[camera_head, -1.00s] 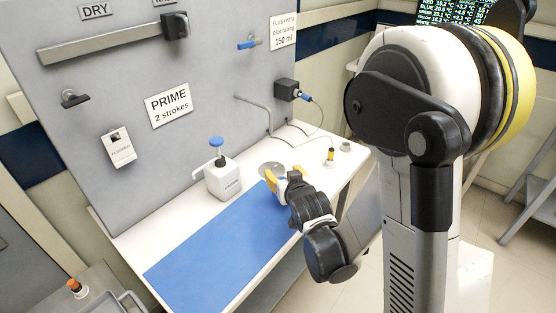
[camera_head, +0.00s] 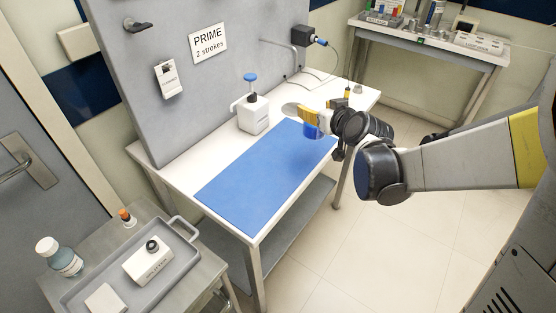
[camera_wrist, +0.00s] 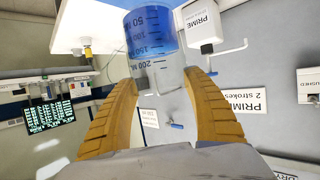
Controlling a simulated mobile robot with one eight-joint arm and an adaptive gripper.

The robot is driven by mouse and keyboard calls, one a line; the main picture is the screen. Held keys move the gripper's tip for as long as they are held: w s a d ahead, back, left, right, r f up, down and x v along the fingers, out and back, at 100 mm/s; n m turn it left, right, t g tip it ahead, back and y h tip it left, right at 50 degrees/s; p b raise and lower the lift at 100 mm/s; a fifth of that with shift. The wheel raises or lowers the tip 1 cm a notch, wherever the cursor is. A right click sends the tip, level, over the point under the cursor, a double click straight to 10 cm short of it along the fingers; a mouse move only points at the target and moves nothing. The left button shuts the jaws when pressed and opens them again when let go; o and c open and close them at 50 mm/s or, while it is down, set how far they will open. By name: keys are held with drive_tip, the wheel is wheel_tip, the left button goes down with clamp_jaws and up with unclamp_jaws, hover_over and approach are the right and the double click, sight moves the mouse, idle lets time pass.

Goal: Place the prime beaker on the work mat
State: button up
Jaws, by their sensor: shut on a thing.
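The beaker (camera_head: 312,131) is clear with blue liquid in its lower part. My gripper (camera_head: 309,117) is shut on it near the far right end of the blue work mat (camera_head: 255,185). In the wrist view the beaker (camera_wrist: 151,42) stands between the two yellow fingers of my gripper (camera_wrist: 160,80), and its millilitre marks read upside down. The head view shows it roughly upright; I cannot tell whether its base touches the mat. The rest of the mat is bare.
A white pump bottle (camera_head: 253,114) with a blue top stands behind the mat, left of the beaker. A grey disc (camera_head: 291,109) lies on the white table behind my gripper. The grey panel (camera_head: 180,120) rises behind the table. A tray (camera_head: 185,262) stands on a cart at lower left.

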drive_tip(key=a+f+b, duration=0.3)
drive_tip(key=a+f, duration=0.2)
drive_tip(key=a+f+b, duration=0.3)
drive_tip(key=a+f, duration=0.2)
drive_tip(key=shift+w+a+f, duration=0.15)
drive_tip(key=shift+a+f, duration=0.05)
drive_tip(key=shift+f, duration=0.15)
drive_tip(key=shift+r, duration=0.2)
drive_tip(key=shift+f, duration=0.1)
drive_tip(key=o, duration=1.3)
drive_tip(key=shift+f, duration=0.1)
drive_tip(key=shift+o, duration=0.2)
